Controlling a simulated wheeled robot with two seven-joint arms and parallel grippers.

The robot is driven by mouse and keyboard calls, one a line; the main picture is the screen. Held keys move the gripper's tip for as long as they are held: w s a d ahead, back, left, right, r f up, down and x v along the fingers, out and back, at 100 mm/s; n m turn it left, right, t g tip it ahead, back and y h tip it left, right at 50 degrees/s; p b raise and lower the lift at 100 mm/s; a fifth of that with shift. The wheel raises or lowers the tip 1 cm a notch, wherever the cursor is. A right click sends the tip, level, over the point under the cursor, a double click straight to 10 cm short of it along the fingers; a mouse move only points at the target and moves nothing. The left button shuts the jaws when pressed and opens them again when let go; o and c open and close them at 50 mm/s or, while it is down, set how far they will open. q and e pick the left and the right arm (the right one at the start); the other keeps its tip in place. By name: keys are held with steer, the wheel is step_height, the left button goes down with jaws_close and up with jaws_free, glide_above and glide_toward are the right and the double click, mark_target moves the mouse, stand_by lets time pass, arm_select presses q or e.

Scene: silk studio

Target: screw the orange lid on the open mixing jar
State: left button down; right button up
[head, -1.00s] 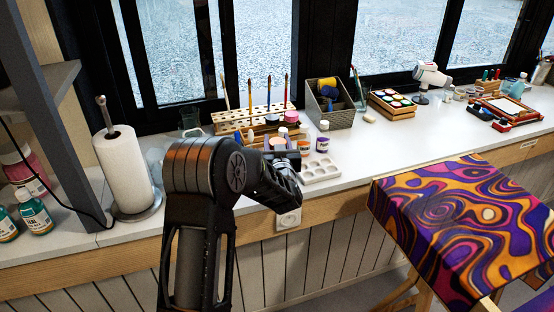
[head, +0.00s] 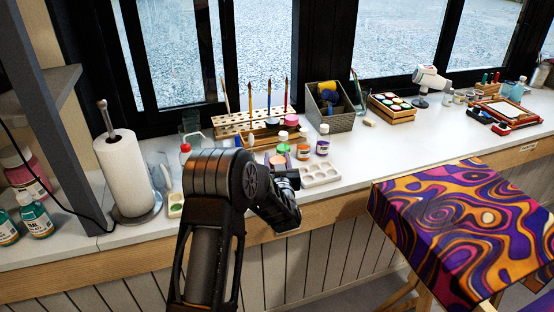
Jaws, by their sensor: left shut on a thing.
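My left arm comes up from the bottom and covers part of the counter. Its gripper (head: 284,178) is over the counter's front part, just left of the white palette. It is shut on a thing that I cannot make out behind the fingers. A small peach-orange patch (head: 278,159) shows just beyond the gripper; I cannot tell whether it is the lid or a jar. Behind it stand small paint jars: a green one (head: 283,149), an orange one (head: 303,150) and a purple one (head: 323,146). I cannot pick out the open mixing jar for certain. My right gripper is not in view.
A white palette (head: 321,174) lies right of the gripper. A wooden brush rack (head: 233,130) and a grey bin (head: 342,121) stand behind. A paper towel roll (head: 127,173) and a red-capped bottle (head: 186,149) are left. The counter right of the palette (head: 385,150) is clear.

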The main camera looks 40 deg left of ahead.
arm_select(q)
steer(key=shift+f, duration=0.15)
steer(key=c, duration=0.8)
jaws_free()
steer(key=shift+o, duration=0.2)
steer(key=shift+r, duration=0.3)
steer(key=shift+s+d+f, duration=0.15)
steer(key=shift+s+d, duration=0.05)
steer(key=shift+d, duration=0.05)
steer(key=b+v, duration=0.2)
steer(key=v, duration=0.9)
steer(key=shift+s, duration=0.2)
